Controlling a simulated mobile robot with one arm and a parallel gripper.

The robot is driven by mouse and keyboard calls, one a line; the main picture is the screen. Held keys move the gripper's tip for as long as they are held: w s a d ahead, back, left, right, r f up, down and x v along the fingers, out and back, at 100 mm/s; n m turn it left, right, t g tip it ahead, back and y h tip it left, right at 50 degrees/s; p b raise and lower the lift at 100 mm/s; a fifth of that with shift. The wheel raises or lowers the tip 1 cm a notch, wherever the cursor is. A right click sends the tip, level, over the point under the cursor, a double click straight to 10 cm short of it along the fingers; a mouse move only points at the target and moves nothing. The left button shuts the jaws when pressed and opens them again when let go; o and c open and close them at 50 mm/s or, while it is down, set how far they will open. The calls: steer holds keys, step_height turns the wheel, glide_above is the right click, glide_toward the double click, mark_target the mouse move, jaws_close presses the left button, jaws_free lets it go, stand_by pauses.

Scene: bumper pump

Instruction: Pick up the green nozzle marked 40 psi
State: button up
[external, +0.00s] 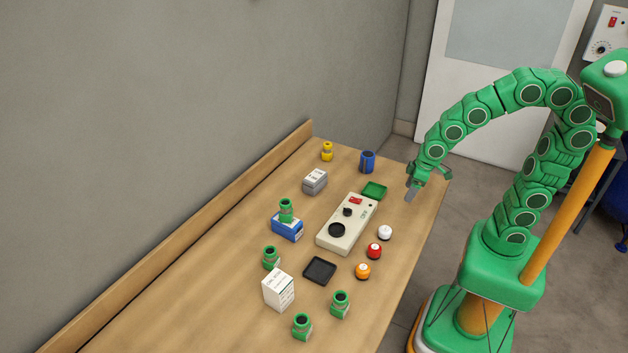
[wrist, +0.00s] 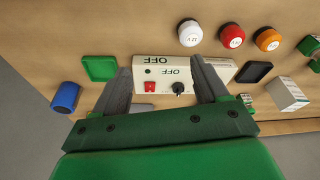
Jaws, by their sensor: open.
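Several green nozzles with dark open tops show in the external view. One nozzle (external: 286,210) stands on a blue box (external: 287,229). Another nozzle (external: 271,257) stands behind a white box (external: 279,290). Two more, a right nozzle (external: 340,304) and a left nozzle (external: 302,326), stand near the front of the table. I cannot read a 40 psi marking on any of them. My gripper (external: 412,192) is open and empty at the table's right edge, apart from all the nozzles. In the wrist view its two fingers (wrist: 164,72) spread above the control box.
A beige control box (external: 346,224) stands mid-table. White (external: 385,232), red (external: 374,251) and orange (external: 362,270) knobs line its right side. A black tray (external: 320,270), green tray (external: 374,191), blue cup (external: 367,161), yellow nozzle (external: 327,151) and grey box (external: 315,181) also stand there.

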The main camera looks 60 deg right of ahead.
steer(key=w+a+f+n+t+y, duration=0.1)
steer(key=w+a+f+n+t, duration=0.1)
steer(key=w+a, duration=0.75)
steer(key=n+t+y, duration=0.3)
steer(key=y, duration=0.2)
glide_toward(306, 318)
steer(key=w+d+f, duration=0.2)
steer(key=w+d, duration=0.5)
steer(key=d, duration=0.6)
steer(key=s+a+f+n+t+y, duration=0.1)
steer(key=s+a+y, duration=0.1)
steer(key=a, duration=0.5)
steer(key=s+a+f+n+y, duration=0.1)
steer(key=s+a+y, duration=0.15)
steer(key=a, duration=0.45)
steer(key=shift+h, duration=0.45)
steer(key=shift+x, duration=3.65)
steer(key=c, duration=1.2)
steer(key=shift+o, duration=0.2)
